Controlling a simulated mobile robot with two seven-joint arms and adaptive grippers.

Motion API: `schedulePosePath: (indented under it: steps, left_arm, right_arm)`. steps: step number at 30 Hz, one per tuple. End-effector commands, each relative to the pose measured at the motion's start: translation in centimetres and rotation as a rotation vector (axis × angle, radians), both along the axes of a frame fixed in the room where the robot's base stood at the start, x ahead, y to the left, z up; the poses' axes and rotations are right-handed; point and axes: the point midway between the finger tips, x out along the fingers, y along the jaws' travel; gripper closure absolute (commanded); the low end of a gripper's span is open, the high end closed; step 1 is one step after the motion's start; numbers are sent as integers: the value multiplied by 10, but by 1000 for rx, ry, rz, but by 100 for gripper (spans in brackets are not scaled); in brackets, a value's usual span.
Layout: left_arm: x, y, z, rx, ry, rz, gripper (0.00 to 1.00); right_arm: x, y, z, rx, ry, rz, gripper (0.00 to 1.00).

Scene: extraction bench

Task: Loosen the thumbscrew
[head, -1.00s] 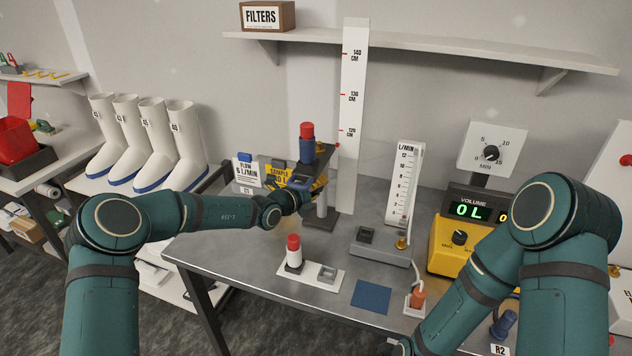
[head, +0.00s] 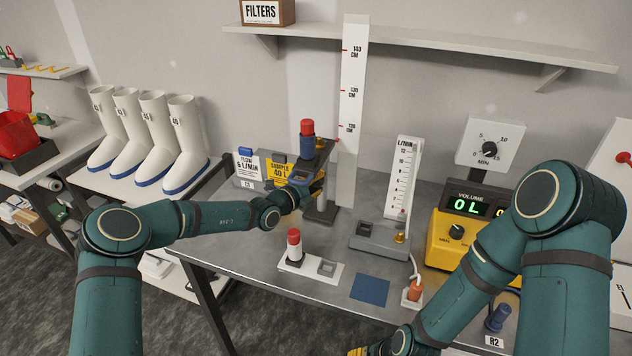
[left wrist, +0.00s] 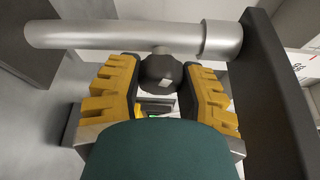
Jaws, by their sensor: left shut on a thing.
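The thumbscrew is a dark knob (left wrist: 161,75) with a pale mark, in the left wrist view. It sits on a short stem beside the silver post (left wrist: 110,36). My left gripper (left wrist: 162,70) has its yellow fingers on both sides of the knob and is shut on it. In the head view my left gripper (head: 313,187) is at the stand, below its dark upper arm, and hides the knob there. A blue cylinder with a red top (head: 307,137) is on the stand. Of my right gripper only a bit of yellow shows at the bottom edge.
A second red-topped cylinder (head: 294,244) stands on a white plate in front. The flow meter (head: 402,180) and yellow volume unit (head: 452,246) are to the right. A height scale (head: 352,100) rises behind the stand. A blue mat (head: 370,290) lies clear.

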Motion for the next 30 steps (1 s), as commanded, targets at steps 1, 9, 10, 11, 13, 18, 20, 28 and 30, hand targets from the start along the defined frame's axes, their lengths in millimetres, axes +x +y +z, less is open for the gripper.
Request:
schedulePosePath:
  steps: [1,9,10,11,13,18,20,28,30]
  left_arm:
    - [0,-1,1,-1,-3,0,96]
    - [0,0,1,0,-1,0,28]
    - [0,0,1,0,-1,0,28]
    - [0,0,1,0,-1,0,28]
    - [0,0,1,0,-1,0,28]
    - [-5,5,1,2,-1,0,28]
    - [-10,10,2,1,-1,1,28]
    - [-51,44,4,2,-1,1,28]
    - [-61,53,5,3,-1,1,28]
  right_arm:
    - [0,0,0,0,0,0,53]
    - [0,0,0,0,0,0,53]
    - [0,0,0,0,0,0,53]
    - [0,0,0,0,0,0,53]
    - [0,0,0,0,0,0,53]
    - [0,0,0,0,0,0,53]
    - [0,0,0,0,0,0,53]
    - [0,0,0,0,0,0,53]
    - [0,0,0,0,0,0,53]
